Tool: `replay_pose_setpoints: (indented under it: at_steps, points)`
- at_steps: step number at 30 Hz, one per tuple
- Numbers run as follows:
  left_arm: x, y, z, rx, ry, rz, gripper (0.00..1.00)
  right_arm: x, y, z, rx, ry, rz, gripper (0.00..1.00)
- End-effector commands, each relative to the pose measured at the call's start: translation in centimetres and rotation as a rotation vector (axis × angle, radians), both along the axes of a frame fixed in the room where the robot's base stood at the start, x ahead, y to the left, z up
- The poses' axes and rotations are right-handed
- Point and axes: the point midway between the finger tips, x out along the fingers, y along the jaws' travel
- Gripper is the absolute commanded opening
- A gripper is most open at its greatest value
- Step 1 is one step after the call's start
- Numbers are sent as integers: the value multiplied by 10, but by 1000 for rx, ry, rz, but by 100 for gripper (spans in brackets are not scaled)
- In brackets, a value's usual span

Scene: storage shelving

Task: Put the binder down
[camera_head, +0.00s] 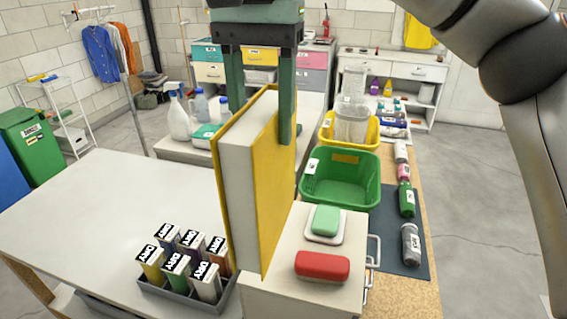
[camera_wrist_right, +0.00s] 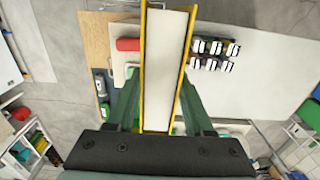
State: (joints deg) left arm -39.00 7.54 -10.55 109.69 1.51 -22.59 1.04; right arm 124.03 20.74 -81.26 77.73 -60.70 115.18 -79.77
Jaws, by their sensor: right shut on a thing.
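A yellow binder (camera_head: 278,190) with a white page block stands upright in the middle of the head view. My right gripper (camera_head: 262,125) comes from above, with one green finger on each side of the binder's top, shut on it. In the right wrist view the binder (camera_wrist_right: 166,70) lies between the two fingers of the gripper (camera_wrist_right: 162,112). The binder's lower end shows in front of the white table and beside the white drawer box; whether it touches either I cannot tell. My left gripper is not in view.
A grey tray (camera_head: 172,293) of several labelled boxes stands left of the binder. A white drawer box (camera_head: 290,240) carries a red case (camera_head: 322,266) and a green soap (camera_head: 326,220). A green bin (camera_head: 350,190) stands behind. The white table (camera_head: 110,200) is clear at left.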

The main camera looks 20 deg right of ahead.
Motion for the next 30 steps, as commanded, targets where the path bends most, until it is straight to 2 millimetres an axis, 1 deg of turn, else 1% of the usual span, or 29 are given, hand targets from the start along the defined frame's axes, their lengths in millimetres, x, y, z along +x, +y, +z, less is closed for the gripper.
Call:
replay_pose_setpoints:
  at_steps: [1,5,6,9,12,15,23,27,30]
  points:
    - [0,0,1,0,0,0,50,9,-6,-4,3,3,-5,0]
    - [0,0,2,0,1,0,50,31,-19,-16,2,2,-4,0]
    - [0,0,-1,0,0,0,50,36,-22,-24,1,4,-3,0]
    - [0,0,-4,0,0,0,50,47,-29,-41,1,4,-1,0]
    - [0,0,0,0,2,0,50,57,-35,-52,0,1,-2,0]
    - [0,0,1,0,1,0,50,64,-38,-60,1,-1,0,0]
    - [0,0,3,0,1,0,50,74,-44,-75,1,-1,-2,0]
    - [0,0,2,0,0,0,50,74,-45,-96,0,0,0,0]
    - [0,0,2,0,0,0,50,74,-44,-105,2,-3,-1,0]
